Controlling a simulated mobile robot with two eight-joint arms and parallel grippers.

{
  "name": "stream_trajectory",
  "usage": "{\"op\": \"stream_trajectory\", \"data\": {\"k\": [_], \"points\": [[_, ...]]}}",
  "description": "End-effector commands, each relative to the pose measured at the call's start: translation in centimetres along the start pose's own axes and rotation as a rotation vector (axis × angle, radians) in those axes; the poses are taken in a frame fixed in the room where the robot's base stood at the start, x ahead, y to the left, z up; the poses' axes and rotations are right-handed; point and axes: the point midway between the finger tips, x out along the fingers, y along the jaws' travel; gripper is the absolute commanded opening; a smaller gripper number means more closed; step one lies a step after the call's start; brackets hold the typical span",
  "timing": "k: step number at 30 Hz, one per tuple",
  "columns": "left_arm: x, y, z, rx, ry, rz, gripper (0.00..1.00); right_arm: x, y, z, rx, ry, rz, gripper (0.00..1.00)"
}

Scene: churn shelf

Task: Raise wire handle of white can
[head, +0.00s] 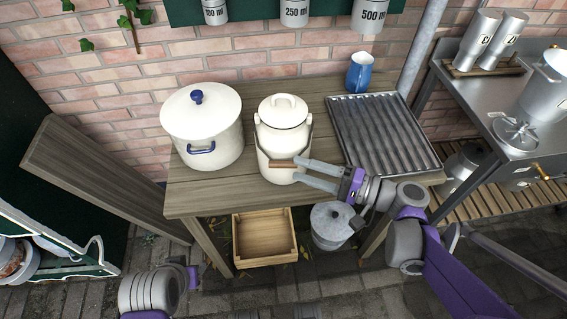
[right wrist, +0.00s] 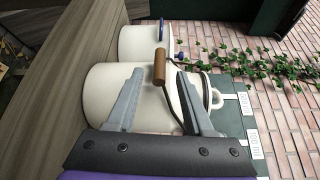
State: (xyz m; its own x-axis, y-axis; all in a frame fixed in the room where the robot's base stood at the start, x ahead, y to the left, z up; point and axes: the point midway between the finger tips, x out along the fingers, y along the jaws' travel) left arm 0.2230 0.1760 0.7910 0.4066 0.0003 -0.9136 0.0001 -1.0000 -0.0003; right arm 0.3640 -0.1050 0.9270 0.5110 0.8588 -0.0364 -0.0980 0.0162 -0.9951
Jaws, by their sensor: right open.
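The white can (head: 283,133) with its lidded top stands upright on the wooden table. Its wire handle hangs down the front, with the brown wooden grip (head: 281,163) low against the can's body. My right gripper (head: 297,171) reaches in from the right at the can's front. It is open, and its fingertips are close to the right end of the grip. In the right wrist view the wooden grip (right wrist: 160,66) shows between the two spread fingers, in front of the can (right wrist: 110,94). I cannot tell whether they touch it. Only a part of my left arm shows; its gripper is out of view.
A white pot (head: 204,128) with blue knob stands left of the can on the table (head: 190,195). A ridged metal tray (head: 382,135) and blue jug (head: 359,72) are to the right. A wooden crate (head: 264,237) and grey pot (head: 332,226) sit below.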

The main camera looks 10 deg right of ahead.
Motion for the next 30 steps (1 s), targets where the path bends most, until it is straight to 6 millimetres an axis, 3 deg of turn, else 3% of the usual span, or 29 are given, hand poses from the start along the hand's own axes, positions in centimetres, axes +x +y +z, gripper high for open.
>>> {"op": "stream_trajectory", "data": {"k": [3,9,20,29,30], "points": [[0.2,0.0,0.1,0.0,-0.001,0.0,0.43,2.4,0.1,0.1,0.0,-0.005,0.0,0.52],[0.3,0.0,0.1,0.0,-0.001,0.0,0.43,4.8,0.1,0.0,0.0,-0.003,0.001,0.52],[0.3,0.0,0.1,0.0,-0.001,0.0,0.43,5.4,0.0,0.0,0.0,0.001,0.001,0.52],[0.3,0.0,0.2,0.0,-0.001,0.0,0.43,5.3,0.0,0.0,0.0,0.001,0.002,0.02],[0.3,0.0,0.2,0.0,-0.001,0.0,0.43,5.3,0.0,0.0,0.0,0.001,0.002,0.0]]}}
